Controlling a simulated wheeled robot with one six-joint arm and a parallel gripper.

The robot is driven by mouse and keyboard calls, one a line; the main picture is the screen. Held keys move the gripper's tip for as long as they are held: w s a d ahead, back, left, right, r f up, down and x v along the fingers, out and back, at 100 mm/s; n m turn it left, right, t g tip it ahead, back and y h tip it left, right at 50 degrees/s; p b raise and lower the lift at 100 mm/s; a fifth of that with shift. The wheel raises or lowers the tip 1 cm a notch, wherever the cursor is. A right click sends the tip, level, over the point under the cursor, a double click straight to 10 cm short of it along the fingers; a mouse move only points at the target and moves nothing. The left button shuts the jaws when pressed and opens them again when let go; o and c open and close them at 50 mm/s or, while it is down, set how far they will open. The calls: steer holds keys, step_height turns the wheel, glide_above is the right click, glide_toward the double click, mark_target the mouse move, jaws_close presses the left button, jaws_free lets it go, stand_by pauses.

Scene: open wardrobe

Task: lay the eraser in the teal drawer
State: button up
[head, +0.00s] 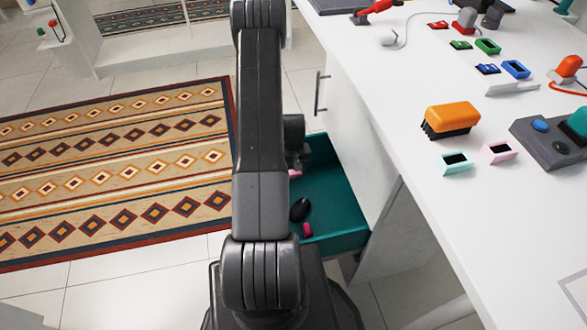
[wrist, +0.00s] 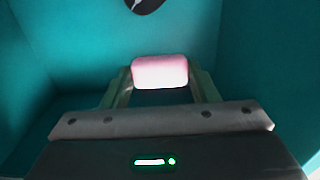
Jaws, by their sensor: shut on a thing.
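The pink eraser (wrist: 160,72) is between the two fingers of my gripper (wrist: 160,88) in the wrist view, and the gripper is shut on it. Teal walls of the drawer (wrist: 262,60) surround it there. In the head view the open teal drawer (head: 345,212) is to the right of my arm, which hides its left part. My gripper (head: 296,165) is over or inside the drawer, with a bit of the pink eraser (head: 295,174) showing below it. I cannot tell whether the eraser touches the drawer floor.
A dark oval object (head: 299,209) and a magenta piece (head: 307,230) lie in the drawer. The dark object shows partly in the wrist view (wrist: 145,4). The white table (head: 400,110) at right holds an orange brush (head: 452,118) and several small items. A patterned rug (head: 120,170) lies at left.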

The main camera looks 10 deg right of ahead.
steer(key=shift+f+b, duration=3.35)
steer(key=shift+f, duration=1)
steer(key=o, duration=1)
steer(key=shift+o, duration=0.2)
steer(key=shift+r, duration=0.1)
step_height(320, 180, up, 14)
steer(key=p, duration=0.3)
steer(key=shift+f, duration=0.25)
